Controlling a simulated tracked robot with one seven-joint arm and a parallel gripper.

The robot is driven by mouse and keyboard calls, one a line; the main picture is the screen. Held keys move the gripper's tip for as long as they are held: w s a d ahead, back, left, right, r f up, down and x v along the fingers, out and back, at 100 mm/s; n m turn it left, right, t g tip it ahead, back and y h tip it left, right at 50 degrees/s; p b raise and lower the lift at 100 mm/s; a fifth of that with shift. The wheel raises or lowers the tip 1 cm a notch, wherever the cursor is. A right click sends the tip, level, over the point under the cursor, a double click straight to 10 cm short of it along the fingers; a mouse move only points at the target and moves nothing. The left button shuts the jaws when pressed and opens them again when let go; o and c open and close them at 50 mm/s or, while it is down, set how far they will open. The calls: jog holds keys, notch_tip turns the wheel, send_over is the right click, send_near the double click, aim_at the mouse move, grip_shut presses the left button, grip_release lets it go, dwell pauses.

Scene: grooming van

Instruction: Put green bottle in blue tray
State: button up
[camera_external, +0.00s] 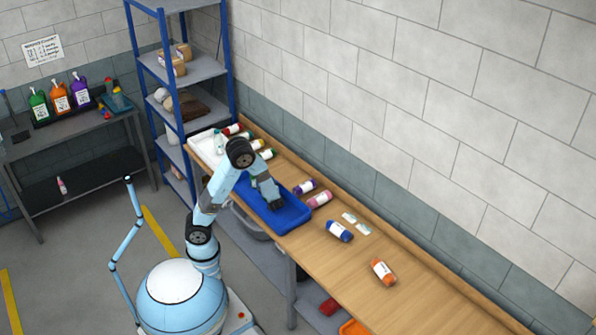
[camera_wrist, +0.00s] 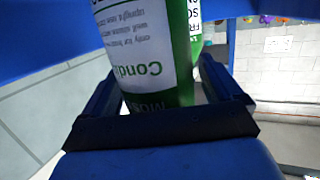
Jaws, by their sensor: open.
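The blue tray (camera_external: 295,217) lies on the wooden bench, with my arm reaching over it. My gripper (camera_external: 274,203) is down at the tray, its fingers pointing into it. In the wrist view my gripper (camera_wrist: 158,75) is open, with a green bottle (camera_wrist: 185,92) with a white label between its two fingers. Whether the fingers touch the bottle cannot be told. A second white-labelled bottle with green on it (camera_wrist: 195,22) shows just beyond. Blue surfaces surround them in that view. In the external view my arm and gripper largely hide the tray's contents.
Purple (camera_external: 304,187), pink (camera_external: 320,199), blue (camera_external: 339,231) and orange (camera_external: 383,271) bottles lie on the bench right of the tray. A white tray (camera_external: 203,147) and several bottles lie at its far end. The wall runs behind; the near right bench is clear.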

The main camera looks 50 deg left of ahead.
jog(key=shift+r, duration=0.1)
jog(key=v, duration=0.7)
jog(key=shift+d, duration=0.25)
